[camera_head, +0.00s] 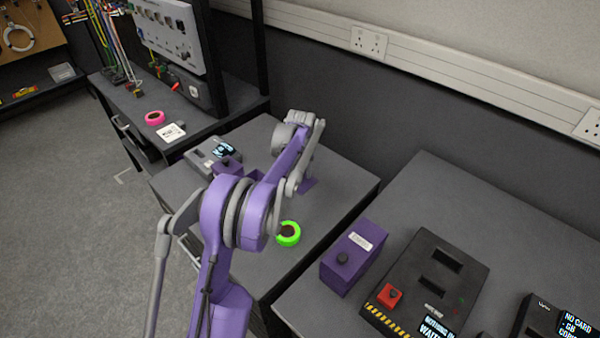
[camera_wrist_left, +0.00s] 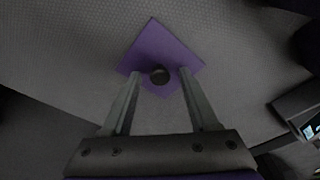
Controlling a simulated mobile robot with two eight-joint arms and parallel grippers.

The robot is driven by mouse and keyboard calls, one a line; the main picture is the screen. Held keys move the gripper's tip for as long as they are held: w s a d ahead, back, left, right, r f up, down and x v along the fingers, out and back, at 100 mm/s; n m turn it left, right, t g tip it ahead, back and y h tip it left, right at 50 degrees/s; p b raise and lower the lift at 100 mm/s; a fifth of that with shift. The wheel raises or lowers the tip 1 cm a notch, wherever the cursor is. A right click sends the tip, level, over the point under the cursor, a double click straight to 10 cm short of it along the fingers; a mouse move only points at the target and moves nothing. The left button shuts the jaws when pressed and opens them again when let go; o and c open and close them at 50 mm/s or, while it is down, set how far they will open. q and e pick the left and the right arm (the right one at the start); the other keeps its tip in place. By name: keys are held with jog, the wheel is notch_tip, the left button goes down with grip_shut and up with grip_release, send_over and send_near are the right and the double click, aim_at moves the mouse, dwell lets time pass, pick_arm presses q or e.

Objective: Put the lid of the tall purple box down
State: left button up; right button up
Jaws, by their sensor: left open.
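A square purple lid (camera_wrist_left: 158,45) with a round dark knob (camera_wrist_left: 160,76) shows in the left wrist view against a grey surface. My left gripper (camera_wrist_left: 160,71) is open, with one finger on each side of the knob. I cannot tell whether the fingers touch it or whether the lid rests fully on the surface. In the head view, a purple piece (camera_head: 308,184), probably this lid, shows at the middle table, partly hidden by my left arm. A purple box (camera_head: 228,165) with a dark knob stands left of the arm, partly hidden. My right gripper is not in view.
A green tape roll (camera_head: 288,233) lies on the middle table (camera_head: 345,185). A grey device (camera_head: 205,158) with a screen stands at its left. On the right table are a labelled purple box (camera_head: 350,262) and a black device (camera_head: 428,285) with a red button.

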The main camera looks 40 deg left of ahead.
aim_at(300, 184)
pick_arm(q)
jog(key=shift+r, duration=0.3)
pick_arm(e)
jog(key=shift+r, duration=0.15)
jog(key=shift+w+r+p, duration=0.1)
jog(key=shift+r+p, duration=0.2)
jog(key=shift+p, duration=0.05)
pick_arm(q)
notch_tip(300, 184, up, 12)
jog(key=s+d, duration=0.1)
jog(key=shift+s+f, duration=0.15)
jog(key=shift+s, duration=0.05)
jog(key=shift+d+f, duration=0.1)
